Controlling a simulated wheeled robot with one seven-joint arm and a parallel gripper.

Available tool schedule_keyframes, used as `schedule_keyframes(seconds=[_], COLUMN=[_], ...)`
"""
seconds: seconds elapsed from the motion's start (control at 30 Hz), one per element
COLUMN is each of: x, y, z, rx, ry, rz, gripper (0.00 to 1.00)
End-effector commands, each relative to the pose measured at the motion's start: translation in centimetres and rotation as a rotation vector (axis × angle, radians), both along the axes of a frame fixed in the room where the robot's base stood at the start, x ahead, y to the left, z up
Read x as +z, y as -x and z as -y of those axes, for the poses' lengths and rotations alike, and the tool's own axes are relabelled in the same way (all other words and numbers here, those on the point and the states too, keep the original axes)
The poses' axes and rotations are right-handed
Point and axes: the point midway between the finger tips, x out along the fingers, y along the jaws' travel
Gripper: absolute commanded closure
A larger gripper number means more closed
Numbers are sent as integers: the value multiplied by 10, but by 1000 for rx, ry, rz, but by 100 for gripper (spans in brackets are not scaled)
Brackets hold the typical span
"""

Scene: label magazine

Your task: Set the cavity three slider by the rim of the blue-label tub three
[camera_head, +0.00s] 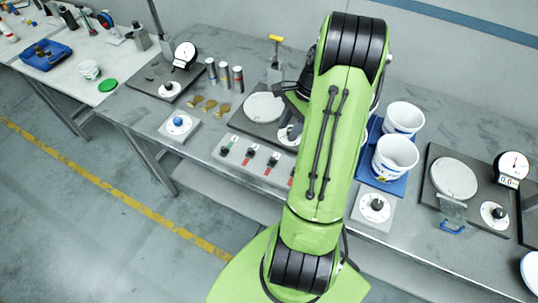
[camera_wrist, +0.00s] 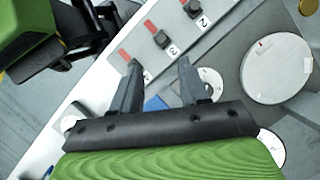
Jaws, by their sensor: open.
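The slider panel (camera_head: 255,158) is a pale strip along the bench's front edge, with red-marked slots and dark knobs. In the wrist view the cavity three slider (camera_wrist: 162,38) is a dark knob in a red-marked slot beside the number 3. My gripper (camera_wrist: 158,66) is open and empty, its two dark fingers apart over the panel, with the slider three knob just beyond the fingertips. The left finger partly covers another slider. In the head view my arm hides the gripper. Two white tubs, one at the back (camera_head: 404,117) and one in front (camera_head: 394,157), stand on a blue mat (camera_head: 382,181); their label numbers are unreadable.
A scale with a round plate (camera_head: 454,178) and dial gauge (camera_head: 513,166) stands right of the tubs. Another round plate (camera_head: 262,108) lies behind the panel. A blue-knobbed box (camera_head: 179,124) stands left of it. Several small cylinders (camera_head: 225,75) stand behind.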

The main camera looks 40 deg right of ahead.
Motion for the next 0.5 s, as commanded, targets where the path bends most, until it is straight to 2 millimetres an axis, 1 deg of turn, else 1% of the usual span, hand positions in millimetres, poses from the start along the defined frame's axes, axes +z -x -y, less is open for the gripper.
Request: schedule_keyframes(seconds=[0.03,0.3,0.4,0.5], x=[-16,-77,-96,-107], y=[-1,-8,-9,-11], z=[-7,-32,-39,-44], rx=[5,7,4,5], ry=[-6,-4,-2,-1], rz=[-3,-2,-2,-1], gripper=[56,56,56,56])
